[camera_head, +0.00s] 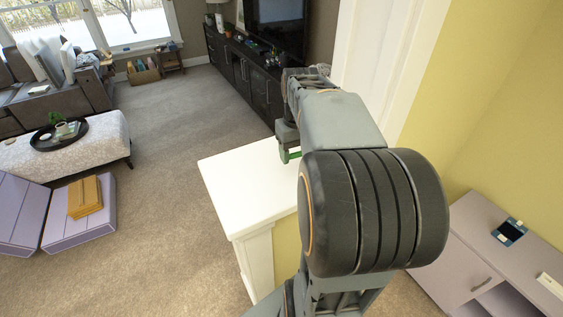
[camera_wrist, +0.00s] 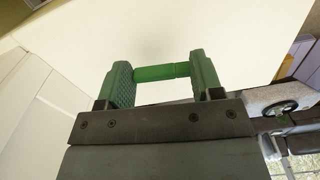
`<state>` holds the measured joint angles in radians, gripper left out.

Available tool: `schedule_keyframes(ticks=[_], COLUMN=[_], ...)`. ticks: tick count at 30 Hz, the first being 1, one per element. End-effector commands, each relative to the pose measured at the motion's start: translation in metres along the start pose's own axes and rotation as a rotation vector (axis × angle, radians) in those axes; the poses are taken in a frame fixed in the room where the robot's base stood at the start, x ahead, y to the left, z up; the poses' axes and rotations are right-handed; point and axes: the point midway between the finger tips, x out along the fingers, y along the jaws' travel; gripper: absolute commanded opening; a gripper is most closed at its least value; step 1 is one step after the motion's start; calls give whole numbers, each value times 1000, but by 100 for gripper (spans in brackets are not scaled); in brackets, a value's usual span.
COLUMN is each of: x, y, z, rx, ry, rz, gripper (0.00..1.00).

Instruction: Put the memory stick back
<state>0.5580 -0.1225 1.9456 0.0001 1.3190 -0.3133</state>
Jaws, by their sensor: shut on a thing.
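The memory stick appears to be the short green bar (camera_wrist: 162,72) in the wrist view. My gripper (camera_wrist: 164,76) is shut on it, with one green finger at each end of the bar. Behind it is a plain white surface (camera_wrist: 240,28); I cannot tell the gap. In the head view, my gripper (camera_head: 288,147) is mostly hidden by my own arm, over the white top of a half wall (camera_head: 235,187). A bit of green (camera_head: 293,155) shows under it.
A lilac cabinet (camera_head: 470,228) stands at the right, with a small dark blue item (camera_head: 510,232) and a white item (camera_head: 551,285) on top. A black media cabinet (camera_head: 240,70) is at the back. A patterned ottoman (camera_head: 100,150) stands left. Carpet (camera_head: 170,130) between is clear.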

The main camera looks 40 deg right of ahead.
Motion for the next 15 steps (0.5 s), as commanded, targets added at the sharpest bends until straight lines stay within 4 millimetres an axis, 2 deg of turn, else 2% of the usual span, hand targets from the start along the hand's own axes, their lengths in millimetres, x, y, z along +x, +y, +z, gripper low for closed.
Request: schedule_keyframes(ticks=[1, 7, 15], x=[5, 37, 53], y=[-5, -12, -15], z=[-11, -33, -45], rx=[-4, 0, 4], ry=[-6, -3, 0], rz=[-2, -1, 0], gripper=[35, 35, 35])
